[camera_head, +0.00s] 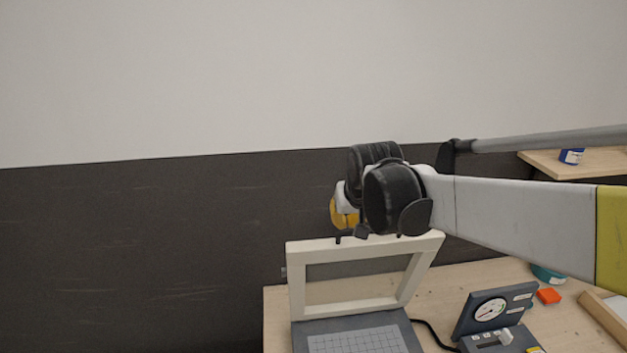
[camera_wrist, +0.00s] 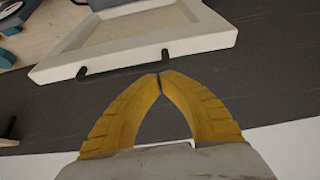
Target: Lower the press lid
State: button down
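The press lid (camera_head: 297,285) is a cream rectangular frame, raised and tilted back above the dark grey press base (camera_head: 400,322) with its gridded plate. In the wrist view the lid (camera_wrist: 190,42) shows two short dark handle posts (camera_wrist: 82,72) on its near edge. My gripper (camera_wrist: 159,76) has yellow fingers whose tips meet close to the right-hand post. I cannot tell whether a thin part of the handle lies between them. In the head view the gripper (camera_head: 344,214) is at the lid's top edge, partly hidden by my black wrist.
The wooden table (camera_head: 455,282) carries a dark dial gauge unit (camera_head: 492,312) right of the press, with a cable. An orange block (camera_head: 548,296), a teal round object (camera_head: 547,274) and a wooden tray (camera_head: 604,318) lie farther right. A dark wall panel (camera_head: 150,250) stands behind.

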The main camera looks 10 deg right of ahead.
jog(key=w+a+r+p, duration=0.1)
jog(key=w+r+p, duration=0.1)
jog(key=w+r, duration=0.1)
jog(key=w+p+x, duration=0.1)
jog(key=p+x, duration=0.1)
jog(key=x, duration=0.9)
jog(key=s, duration=0.4)
jog(key=shift+s+a+p, duration=0.15)
jog(key=shift+s+p, duration=0.15)
jog(key=shift+w+f, duration=0.15)
jog(key=shift+f, duration=0.1)
